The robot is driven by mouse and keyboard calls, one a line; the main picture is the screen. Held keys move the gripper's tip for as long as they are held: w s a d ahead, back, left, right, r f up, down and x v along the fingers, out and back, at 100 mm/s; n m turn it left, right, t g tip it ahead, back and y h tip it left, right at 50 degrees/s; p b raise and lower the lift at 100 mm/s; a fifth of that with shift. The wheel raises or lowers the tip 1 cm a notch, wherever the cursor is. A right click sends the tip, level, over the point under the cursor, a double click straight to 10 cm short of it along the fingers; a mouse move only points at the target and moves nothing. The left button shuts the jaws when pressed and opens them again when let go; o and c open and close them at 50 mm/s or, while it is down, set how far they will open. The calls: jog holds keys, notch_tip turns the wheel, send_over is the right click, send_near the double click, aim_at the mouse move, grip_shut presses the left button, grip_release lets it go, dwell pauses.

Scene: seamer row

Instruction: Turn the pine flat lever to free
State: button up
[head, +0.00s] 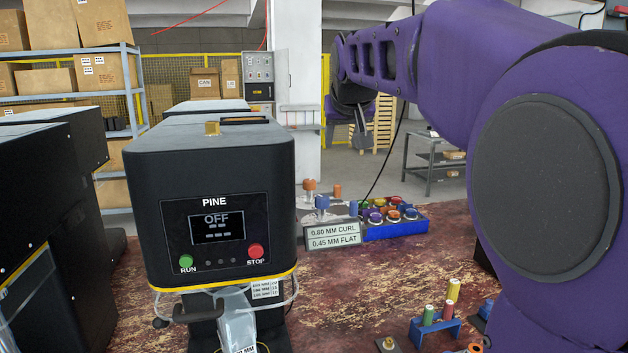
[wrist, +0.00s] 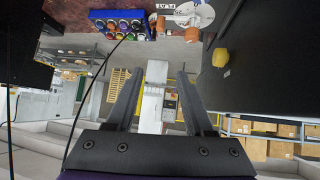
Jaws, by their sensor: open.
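The black PINE machine (head: 222,185) stands at the left centre in the head view, its screen (head: 217,226) reading OFF. A dark handle (head: 194,312) sticks out low at its front; I cannot tell whether it is the flat lever or how it is set. A small brass-yellow block (head: 212,128) sits on top of the machine. My gripper (head: 361,135) hangs high, right of and apart from the machine. In the wrist view my gripper (wrist: 160,78) is open, with nothing between its fingers. A yellow knob (wrist: 221,58) shows on a black housing right of the fingers.
A sign (head: 333,236) reads 0.80 MM CURL and 0.45 MM FLAT. Right of it is a blue tray (head: 395,231) of coloured pieces. A blue rack (head: 435,328) with coloured cylinders stands at the front right. Another black machine (head: 48,200) stands at left. The worn red tabletop (head: 350,285) is partly clear.

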aim_at(338, 185)
jog(key=shift+m+g, duration=0.5)
jog(key=shift+m, duration=0.1)
jog(key=x, duration=1.2)
jog(key=s+f+x, duration=0.1)
jog(key=x, duration=0.6)
jog(key=shift+s+d+p, duration=0.1)
jog(key=shift+d+p, duration=0.1)
jog(key=shift+p, duration=0.1)
grip_shut()
